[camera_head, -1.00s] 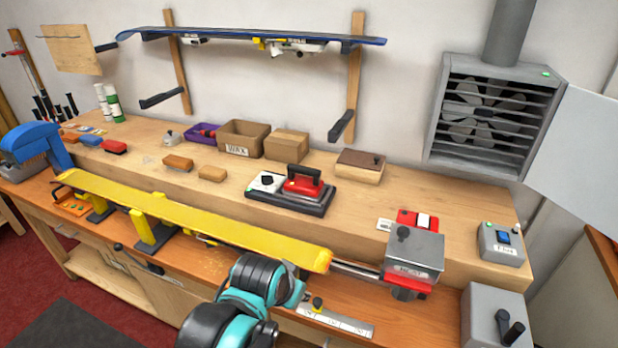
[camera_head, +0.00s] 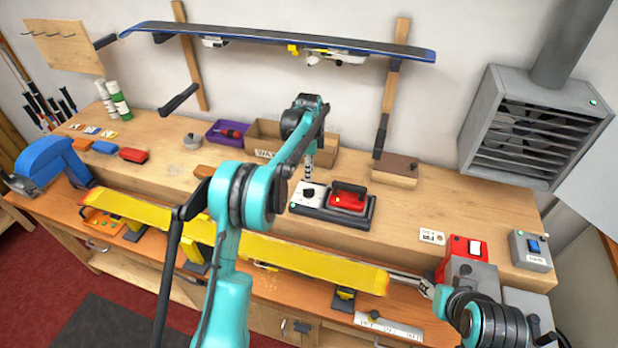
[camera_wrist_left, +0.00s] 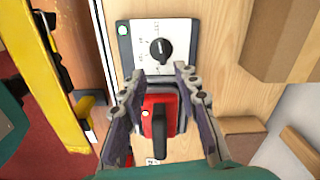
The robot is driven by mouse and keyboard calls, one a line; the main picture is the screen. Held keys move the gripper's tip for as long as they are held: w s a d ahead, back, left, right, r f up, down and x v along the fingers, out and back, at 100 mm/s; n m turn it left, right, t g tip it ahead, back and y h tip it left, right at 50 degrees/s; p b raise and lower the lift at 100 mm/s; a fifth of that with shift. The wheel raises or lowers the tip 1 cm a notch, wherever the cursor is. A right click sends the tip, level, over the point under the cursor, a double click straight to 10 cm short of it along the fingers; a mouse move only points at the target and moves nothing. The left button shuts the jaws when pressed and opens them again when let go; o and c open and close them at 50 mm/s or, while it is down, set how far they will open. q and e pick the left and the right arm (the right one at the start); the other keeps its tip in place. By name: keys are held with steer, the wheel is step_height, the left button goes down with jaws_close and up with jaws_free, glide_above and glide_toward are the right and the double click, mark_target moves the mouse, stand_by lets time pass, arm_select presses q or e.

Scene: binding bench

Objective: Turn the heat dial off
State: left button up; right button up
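The heat dial is a black round knob (camera_wrist_left: 161,49) on a white plate with a lit green lamp (camera_wrist_left: 124,30); the plate also shows in the head view (camera_head: 309,195). The dial's setting is too small to read. A red iron with a black handle (camera_head: 348,195) sits beside the plate on the same dark base, and shows in the left wrist view (camera_wrist_left: 158,120). My left gripper (camera_head: 309,174) points down above the plate. In the left wrist view its fingers (camera_wrist_left: 160,72) are apart and empty, just short of the dial. My right gripper is not seen; part of my right arm shows at bottom right.
A cardboard box (camera_head: 262,135) and a wooden block with a dark top (camera_head: 395,170) stand behind the base. A long yellow ski (camera_head: 290,255) lies in front. A switch box (camera_head: 532,250) stands at the right.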

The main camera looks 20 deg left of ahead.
mark_target(309, 191)
arm_select(q)
steer(key=shift+w+a+f, duration=0.1)
steer(key=shift+w+f, duration=0.1)
steer(key=shift+f, duration=0.15)
step_height(309, 191, down, 8)
steer(key=shift+r+b, duration=0.15)
steer(key=shift+b, duration=0.3)
jaws_close()
